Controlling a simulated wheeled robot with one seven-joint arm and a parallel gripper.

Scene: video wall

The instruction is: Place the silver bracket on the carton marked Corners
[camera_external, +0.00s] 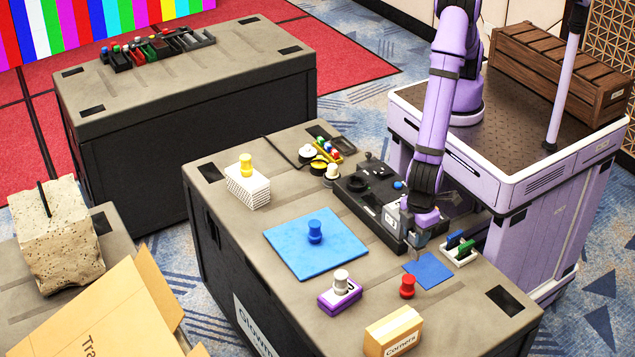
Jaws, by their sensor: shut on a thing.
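The carton marked Corners (394,331) is a small tan box at the front edge of the middle case, its label facing the front. My gripper (418,246) points down just behind the small blue square (430,271), behind and a little right of the carton, and apart from it. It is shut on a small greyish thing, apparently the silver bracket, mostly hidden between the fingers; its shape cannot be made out. I cannot tell whether it touches the case top.
A red knob (407,286) stands between gripper and carton. A purple box with a silver-white knob (341,282) is left of it. A blue mat (300,252) with a blue knob, a black device (366,192) and a small white rack (461,254) are nearby.

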